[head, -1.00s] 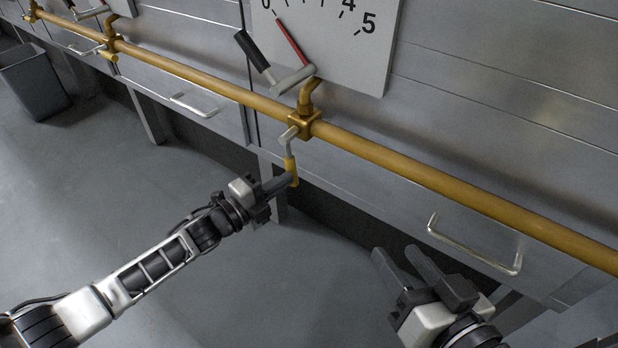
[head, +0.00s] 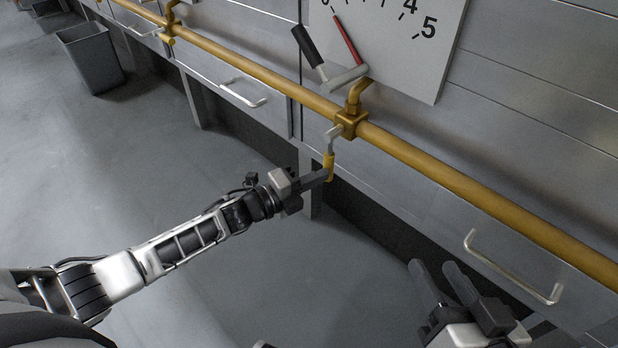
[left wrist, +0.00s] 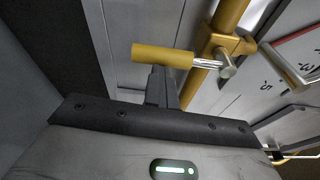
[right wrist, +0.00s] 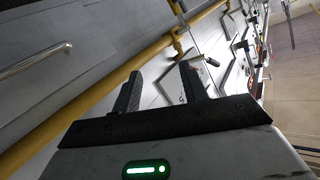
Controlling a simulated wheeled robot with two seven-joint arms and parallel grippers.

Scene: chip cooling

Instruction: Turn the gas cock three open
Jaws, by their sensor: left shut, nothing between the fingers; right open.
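A gas cock with a brass body (head: 351,124) sits on the yellow pipe, with a short grey stem and a yellow handle (head: 329,161) hanging down from it. My left gripper (head: 325,174) is shut and empty, with its fingertips against or right beside the lower part of the handle. In the left wrist view the yellow handle (left wrist: 163,54) lies across just beyond the closed fingers (left wrist: 160,86); I cannot tell whether they touch. My right gripper (head: 433,268) is open and empty, low on the right, away from the cock.
The yellow pipe (head: 450,177) runs along grey metal cabinets. A white dial panel (head: 410,50) with a red needle stands above the cock, a black-handled lever (head: 308,45) in front of it. A drawer handle (head: 510,270) is near my right gripper. A grey bin (head: 92,62) stands far left.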

